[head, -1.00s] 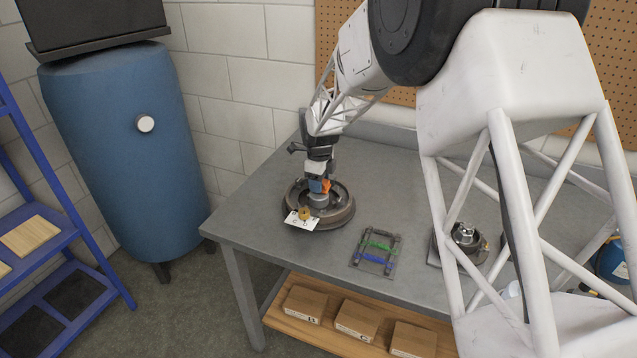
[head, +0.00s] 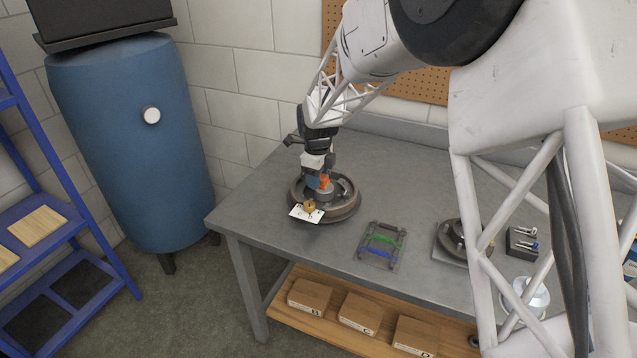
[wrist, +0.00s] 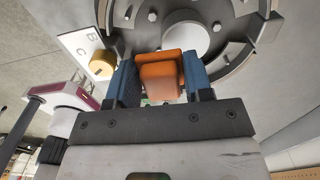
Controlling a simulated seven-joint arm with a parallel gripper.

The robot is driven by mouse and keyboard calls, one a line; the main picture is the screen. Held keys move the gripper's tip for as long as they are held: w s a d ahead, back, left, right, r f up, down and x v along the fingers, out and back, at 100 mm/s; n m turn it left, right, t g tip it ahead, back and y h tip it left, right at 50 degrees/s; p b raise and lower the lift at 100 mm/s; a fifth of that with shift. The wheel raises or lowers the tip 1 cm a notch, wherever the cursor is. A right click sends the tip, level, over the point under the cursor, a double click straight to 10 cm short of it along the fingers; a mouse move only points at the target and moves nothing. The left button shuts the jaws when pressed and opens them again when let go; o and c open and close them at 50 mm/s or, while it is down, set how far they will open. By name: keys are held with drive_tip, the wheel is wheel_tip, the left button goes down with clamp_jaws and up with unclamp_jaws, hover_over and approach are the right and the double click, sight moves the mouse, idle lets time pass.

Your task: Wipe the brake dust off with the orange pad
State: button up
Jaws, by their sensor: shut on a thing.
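The orange pad (wrist: 160,78) is held between the two blue fingers of my gripper (wrist: 161,85) in the wrist view. In the head view my gripper (head: 317,180) points down over the round brake drum (head: 345,208), with the orange pad (head: 324,181) at its tip. The pad is over the drum's inside near the light central hub (wrist: 186,38). I cannot tell whether the pad touches the drum. Brake dust cannot be made out clearly.
A white lettered card (head: 306,214) with a brass knob (head: 309,205) lies at the drum's front edge. A rack with green and blue bars (head: 382,243) stands right of it on the grey bench (head: 290,250). Another round part (head: 452,240) sits farther right.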

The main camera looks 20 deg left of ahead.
drive_tip(key=shift+r, duration=2.55)
